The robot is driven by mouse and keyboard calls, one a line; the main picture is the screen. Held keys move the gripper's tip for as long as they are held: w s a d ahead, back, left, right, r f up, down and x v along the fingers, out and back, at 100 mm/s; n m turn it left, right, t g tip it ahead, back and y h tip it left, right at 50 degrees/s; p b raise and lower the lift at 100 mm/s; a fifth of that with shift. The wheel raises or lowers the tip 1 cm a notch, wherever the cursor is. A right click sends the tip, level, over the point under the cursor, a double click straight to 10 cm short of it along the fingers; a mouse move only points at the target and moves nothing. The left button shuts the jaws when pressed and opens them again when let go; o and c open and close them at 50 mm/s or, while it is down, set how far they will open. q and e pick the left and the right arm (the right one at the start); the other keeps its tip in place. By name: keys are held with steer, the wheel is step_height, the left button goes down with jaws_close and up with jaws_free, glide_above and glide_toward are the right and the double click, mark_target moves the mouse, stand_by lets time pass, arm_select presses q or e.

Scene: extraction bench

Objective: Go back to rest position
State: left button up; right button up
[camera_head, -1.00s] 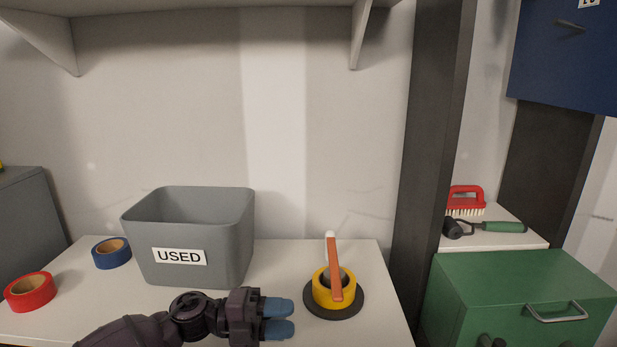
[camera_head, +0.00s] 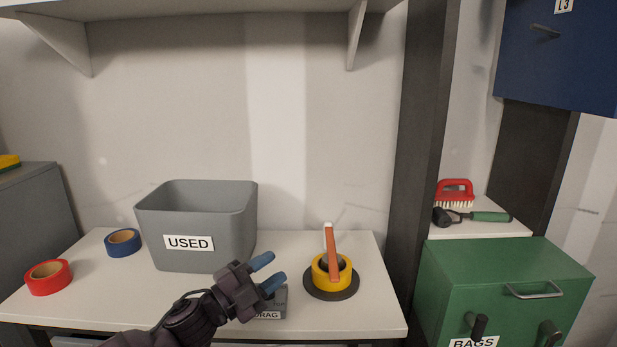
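My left gripper (camera_head: 268,273) is over the front of the white bench (camera_head: 355,315), its two blue fingertips apart with nothing between them. It points up and to the right, in front of the grey bin (camera_head: 205,255) labelled USED. Behind and below it is a small grey block (camera_head: 272,303) with a partly hidden label ending in "RAG". My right gripper is not clearly in view.
A yellow tape roll (camera_head: 320,276) with an orange-and-white tool (camera_head: 331,250) in it sits on a dark disc. Red tape (camera_head: 48,284) and blue tape (camera_head: 123,249) lie left. A green cabinet (camera_head: 490,280) stands right, with a red brush (camera_head: 454,187) behind. A shelf hangs above.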

arm_select(q)
steer(key=s+a+f+n+t+y, duration=0.2)
steer(key=s+a+f+n+y, duration=0.4)
steer(key=f+n, duration=0.3)
steer(key=s+a+f+n+t+y, duration=0.1)
steer(key=s+a+f+n+y, duration=0.3)
steer(key=a+f+n+y, duration=0.4)
steer(key=s+a+f+n+g+y, duration=0.1)
steer(key=s+a+f+n+g, duration=0.1)
steer(key=s+f, duration=0.5)
steer(key=s+a+f+n+g+y, duration=0.2)
steer(key=s+a+f+n, duration=0.2)
steer(key=s+f, duration=0.4)
steer(key=s, duration=0.6)
arm_select(e)
steer(key=shift+s+f, duration=0.1)
arm_select(q)
steer(key=shift+w+a, duration=0.1)
arm_select(e)
steer(key=shift+s+f, duration=0.1)
steer(key=shift+s, duration=0.2)
steer(key=shift+w, duration=0.35)
